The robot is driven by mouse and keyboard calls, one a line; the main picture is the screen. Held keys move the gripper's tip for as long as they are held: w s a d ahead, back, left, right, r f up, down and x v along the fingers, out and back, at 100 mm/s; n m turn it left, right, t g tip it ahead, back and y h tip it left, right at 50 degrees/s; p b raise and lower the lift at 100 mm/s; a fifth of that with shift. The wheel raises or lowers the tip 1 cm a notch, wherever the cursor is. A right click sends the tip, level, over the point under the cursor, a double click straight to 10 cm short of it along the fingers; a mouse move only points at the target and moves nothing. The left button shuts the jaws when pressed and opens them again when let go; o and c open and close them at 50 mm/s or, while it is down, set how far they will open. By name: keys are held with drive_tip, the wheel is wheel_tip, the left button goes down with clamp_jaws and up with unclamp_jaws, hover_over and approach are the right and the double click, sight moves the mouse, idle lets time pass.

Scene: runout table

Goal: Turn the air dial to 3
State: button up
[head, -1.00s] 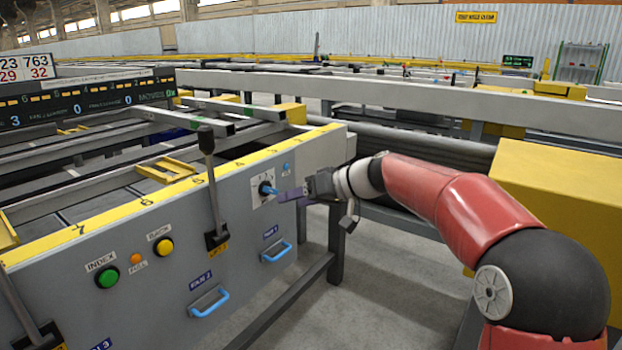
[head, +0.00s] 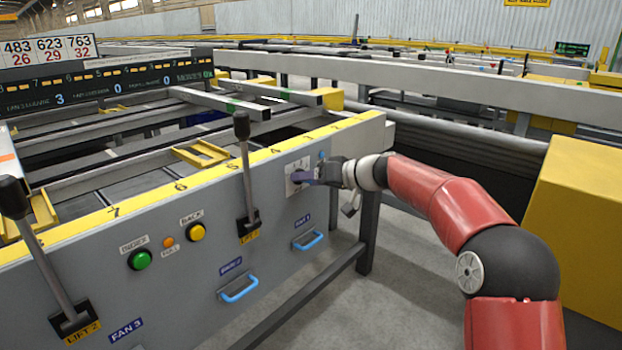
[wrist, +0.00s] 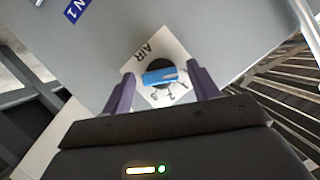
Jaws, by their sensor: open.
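The air dial (wrist: 160,75) is a blue knob on a dark round base, set on a white plate marked AIR (wrist: 146,54) in the wrist view. My gripper (wrist: 160,88) is open, with one purple finger on each side of the knob. I cannot tell whether the fingers touch it. In the head view the dial plate (head: 296,170) sits on the grey panel, and my gripper (head: 308,176) hides most of the dial. The number the dial points to cannot be read.
A black lever (head: 245,175) rises left of the dial. A blue handle (head: 307,241) is below it. A green button (head: 140,260) and a yellow button (head: 196,232) are further left. A yellow block (head: 585,220) stands at the right. A display (head: 60,98) reads 3, 0, 0.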

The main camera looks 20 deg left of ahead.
drive_tip(key=shift+c, duration=0.4)
drive_tip(key=c, duration=0.9)
drive_tip(key=m+y+b, duration=0.1)
drive_tip(key=m+y, duration=0.1)
drive_tip(key=m, duration=0.5)
drive_tip(key=m+y+b, duration=0.1)
drive_tip(key=m+y, duration=0.2)
drive_tip(key=m, duration=0.5)
drive_tip(key=f+m+t+y+b, duration=0.1)
drive_tip(key=m+y, duration=0.1)
drive_tip(key=m, duration=0.5)
drive_tip(key=shift+f+m, duration=0.1)
drive_tip(key=shift+m, duration=0.3)
